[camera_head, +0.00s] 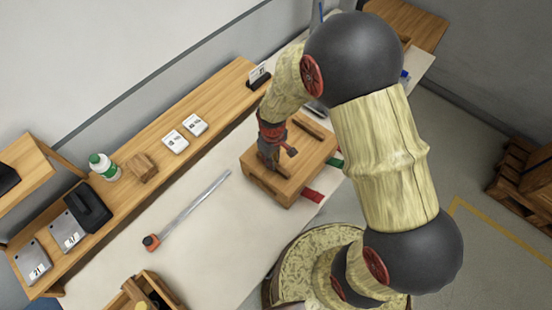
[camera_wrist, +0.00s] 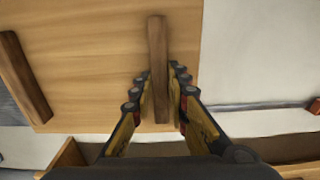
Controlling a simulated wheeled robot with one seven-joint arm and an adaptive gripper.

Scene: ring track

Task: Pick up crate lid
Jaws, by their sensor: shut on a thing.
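The crate lid (camera_head: 297,172) is a light wooden board with dark wooden strips across its top. It sits on top of the wooden crate on the white table; I cannot tell if there is any gap between them. In the wrist view the lid (camera_wrist: 85,60) fills the upper left and middle, with one dark strip (camera_wrist: 158,65) between my fingers and another (camera_wrist: 22,75) at the left. My gripper (camera_head: 270,158) points down at the lid's left part in the head view. In the wrist view my gripper (camera_wrist: 160,80) is shut on the strip, one finger on each side.
A long wooden shelf (camera_head: 135,180) runs along the wall side with a bottle (camera_head: 103,166), cards and boxes on it. A metal ruler-like rod (camera_head: 195,205) lies on the bare white table. A red piece (camera_head: 313,196) lies beside the crate. Another wooden box (camera_head: 140,293) stands at the bottom.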

